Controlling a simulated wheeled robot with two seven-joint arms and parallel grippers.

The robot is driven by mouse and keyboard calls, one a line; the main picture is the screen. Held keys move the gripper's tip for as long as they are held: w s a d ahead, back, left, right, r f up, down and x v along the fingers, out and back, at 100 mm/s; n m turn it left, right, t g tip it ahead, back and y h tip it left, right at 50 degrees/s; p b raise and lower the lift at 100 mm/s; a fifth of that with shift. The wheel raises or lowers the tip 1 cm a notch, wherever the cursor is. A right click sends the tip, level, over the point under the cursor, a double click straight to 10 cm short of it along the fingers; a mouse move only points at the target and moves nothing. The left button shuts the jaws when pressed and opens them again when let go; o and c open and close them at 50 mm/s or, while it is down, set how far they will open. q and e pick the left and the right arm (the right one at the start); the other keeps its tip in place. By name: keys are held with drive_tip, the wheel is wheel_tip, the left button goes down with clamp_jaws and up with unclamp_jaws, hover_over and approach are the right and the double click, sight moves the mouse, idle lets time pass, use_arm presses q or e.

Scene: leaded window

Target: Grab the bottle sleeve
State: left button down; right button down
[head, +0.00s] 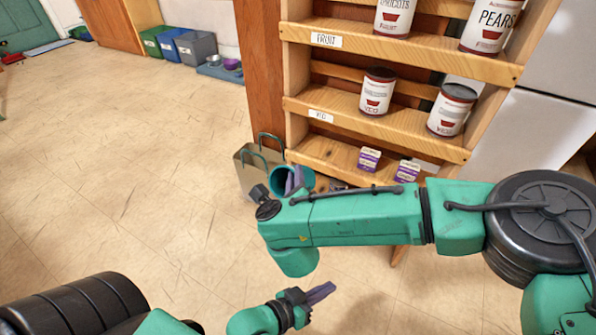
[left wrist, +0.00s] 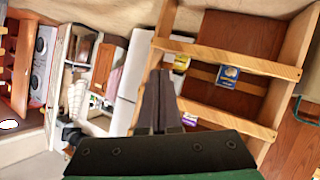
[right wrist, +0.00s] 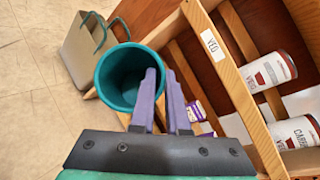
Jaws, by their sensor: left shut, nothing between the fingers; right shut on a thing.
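The bottle sleeve looks like a teal open cylinder (right wrist: 113,78), and its open mouth faces my right wrist camera. It also shows in the head view (head: 308,181), partly hidden by my right arm. My right gripper (right wrist: 160,78) is shut on the sleeve's wall, at the right side of its rim. In the head view the right gripper's purple fingers (head: 293,178) are at the sleeve, near the shelf's lowest board. My left gripper (head: 322,292) is shut and empty, low in front of my right arm; its dark fingers show in the left wrist view (left wrist: 160,82).
A wooden shelf (head: 400,128) holds cans and small purple boxes (head: 369,159). A paper bag with teal handles (head: 248,170) stands on the floor at the shelf's left, close to the sleeve. The tiled floor (head: 130,150) to the left is clear.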

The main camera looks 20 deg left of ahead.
use_arm(q)
drive_tip(key=shift+r, duration=0.1)
use_arm(e)
drive_tip(key=m+g+p, duration=0.1)
drive_tip(key=g+p, duration=0.2)
drive_tip(key=g, duration=0.1)
drive_tip(key=shift+w+d+r+m+g+h+p, duration=0.1)
drive_tip(key=shift+r+m+g+h+p, duration=0.2)
drive_tip(key=shift+r+m+p, duration=0.1)
drive_tip(key=g+p, duration=0.2)
drive_tip(key=m+g+p, duration=0.1)
drive_tip(key=g, duration=0.1)
drive_tip(key=shift+f, duration=0.3)
use_arm(q)
drive_tip(key=s+a+r+m+g+y, duration=0.1)
drive_tip(key=a+r+g+y, duration=0.2)
drive_tip(key=a+r+g, duration=0.3)
drive_tip(key=shift+s+a+r, duration=0.2)
drive_tip(key=shift+a+r, duration=0.05)
drive_tip(key=shift+a, duration=0.6)
use_arm(e)
drive_tip(key=shift+f+g, duration=0.1)
drive_tip(key=shift+g, duration=0.2)
